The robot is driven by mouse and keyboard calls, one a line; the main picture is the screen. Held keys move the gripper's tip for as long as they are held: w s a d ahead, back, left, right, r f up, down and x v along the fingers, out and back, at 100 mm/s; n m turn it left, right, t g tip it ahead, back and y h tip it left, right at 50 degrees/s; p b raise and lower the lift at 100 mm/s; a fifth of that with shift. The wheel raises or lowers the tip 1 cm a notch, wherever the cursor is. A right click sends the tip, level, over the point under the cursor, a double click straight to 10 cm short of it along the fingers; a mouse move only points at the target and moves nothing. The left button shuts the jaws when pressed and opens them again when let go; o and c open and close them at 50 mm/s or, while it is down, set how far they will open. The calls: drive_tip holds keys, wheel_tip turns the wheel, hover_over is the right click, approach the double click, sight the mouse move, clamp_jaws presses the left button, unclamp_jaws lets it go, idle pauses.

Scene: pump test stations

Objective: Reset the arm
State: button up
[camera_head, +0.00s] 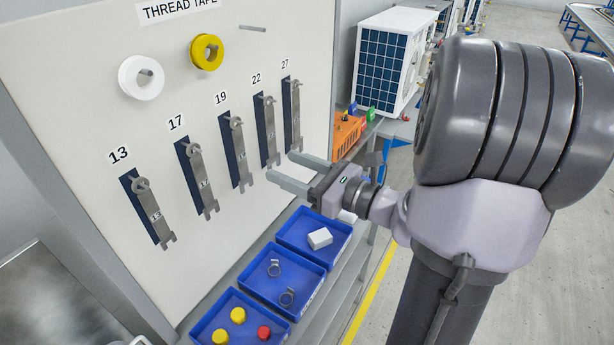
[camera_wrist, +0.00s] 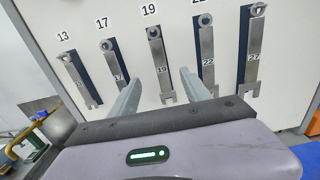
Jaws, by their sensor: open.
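My gripper (camera_head: 290,172) is at the end of my arm, in front of the tool board (camera_head: 130,70), with its two fingers apart and nothing between them. In the wrist view my gripper (camera_wrist: 158,88) also shows open and empty, its fingers pointing at the board. Several wrenches hang on the board under the numbers 13 to 27. The 19 wrench (camera_head: 239,150) and the 22 wrench (camera_head: 267,130) hang behind the fingers. The 13 wrench (camera_head: 150,205), the 17 wrench (camera_head: 199,175) and the 27 wrench (camera_head: 293,110) hang at the sides.
Below the board are blue bins: one with a white block (camera_head: 320,238), one with metal clamps (camera_head: 287,298), one with yellow and red caps (camera_head: 238,315). An orange case (camera_head: 347,135) and a white unit with a solar-like panel (camera_head: 385,60) stand behind. Floor is open at right.

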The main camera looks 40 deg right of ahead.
drive_tip(key=v, duration=0.5)
drive_tip(key=s+a+f+n+g+y+b, duration=0.2)
drive_tip(key=a+f+n+g+b, duration=0.25)
drive_tip(key=a, duration=0.45)
drive_tip(key=s+a+f+n+g+y+b, duration=0.1)
drive_tip(key=a+f+n+g+y+b, duration=0.15)
drive_tip(key=a+f+n+g, duration=0.45)
drive_tip(key=s+a+f+n+h+b, duration=0.4)
drive_tip(key=s+f+n+h+b, duration=0.4)
drive_tip(key=n, duration=0.7)
drive_tip(key=shift+s+n+h+b, duration=0.35)
drive_tip(key=shift+s+h+b, duration=0.25)
drive_tip(key=shift+b, duration=0.6)
drive_tip(key=shift+w+a+f+t, duration=0.1)
drive_tip(key=shift+a+t, duration=0.05)
drive_tip(key=shift+t, duration=0.1)
